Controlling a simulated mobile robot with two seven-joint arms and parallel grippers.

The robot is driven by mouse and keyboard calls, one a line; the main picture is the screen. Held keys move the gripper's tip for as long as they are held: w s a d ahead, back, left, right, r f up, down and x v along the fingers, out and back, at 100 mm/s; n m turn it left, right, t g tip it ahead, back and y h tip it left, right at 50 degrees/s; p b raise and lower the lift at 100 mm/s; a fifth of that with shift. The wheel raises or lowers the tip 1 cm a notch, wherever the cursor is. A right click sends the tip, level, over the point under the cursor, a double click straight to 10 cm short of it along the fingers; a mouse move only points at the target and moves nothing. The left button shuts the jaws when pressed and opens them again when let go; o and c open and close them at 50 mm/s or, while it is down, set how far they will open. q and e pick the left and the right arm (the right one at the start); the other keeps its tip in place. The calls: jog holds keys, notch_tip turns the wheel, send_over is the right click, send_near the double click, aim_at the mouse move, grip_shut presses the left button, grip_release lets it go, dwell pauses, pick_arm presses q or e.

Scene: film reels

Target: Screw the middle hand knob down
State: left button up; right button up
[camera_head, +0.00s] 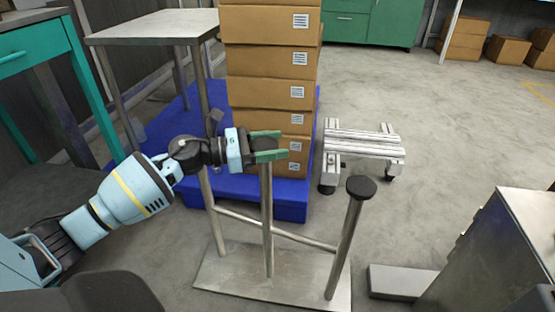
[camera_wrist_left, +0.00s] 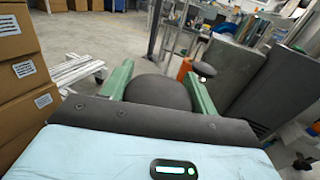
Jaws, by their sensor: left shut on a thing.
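My left gripper (camera_head: 282,144) has its green fingers shut on the dark round middle hand knob (camera_head: 263,144), one finger on each side. The knob sits at the top of the middle metal post (camera_head: 267,220). In the left wrist view the knob (camera_wrist_left: 158,92) fills the space between the fingers (camera_wrist_left: 160,85). The right hand knob (camera_head: 361,187) tops a leaning post, and it also shows in the left wrist view (camera_wrist_left: 205,70). Another dark knob (camera_head: 213,122) shows behind my left wrist, partly hidden. The posts rise from a flat metal base plate (camera_head: 230,275). My right gripper is not in view.
Stacked cardboard boxes (camera_head: 270,60) stand on a blue pallet (camera_head: 290,198) just behind the gripper. A metal cabinet (camera_head: 500,250) is at the right. Open floor lies at the upper right.

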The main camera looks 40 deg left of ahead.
pick_arm(q)
jog(key=shift+m+g+h+b, duration=0.9)
jog(key=shift+h+b, duration=0.2)
jog(key=shift+b, duration=0.15)
jog(key=shift+d+r+m+g+h+b, duration=0.1)
jog(key=shift+r+m+g+h+b, duration=0.2)
jog(key=shift+m+g+h+b, duration=0.7)
jog(key=shift+s+m+g+h, duration=0.2)
jog(key=shift+m+g+h, duration=0.45)
jog(key=shift+g, duration=0.55)
jog(key=shift+s+d+m+g+h+b, duration=0.1)
jog(key=shift+m+g+h+b, duration=0.2)
jog(key=shift+m+g, duration=0.55)
jog(key=shift+s+d+m+g+h+b, duration=0.1)
jog(key=shift+m+g+h, duration=0.4)
jog(key=shift+g, duration=0.55)
jog(key=shift+r, duration=0.1)
jog(key=o, duration=1)
jog(key=shift+s+f+g, duration=0.1)
jog(key=shift+f+g, duration=0.1)
jog(key=shift+g, duration=0.1)
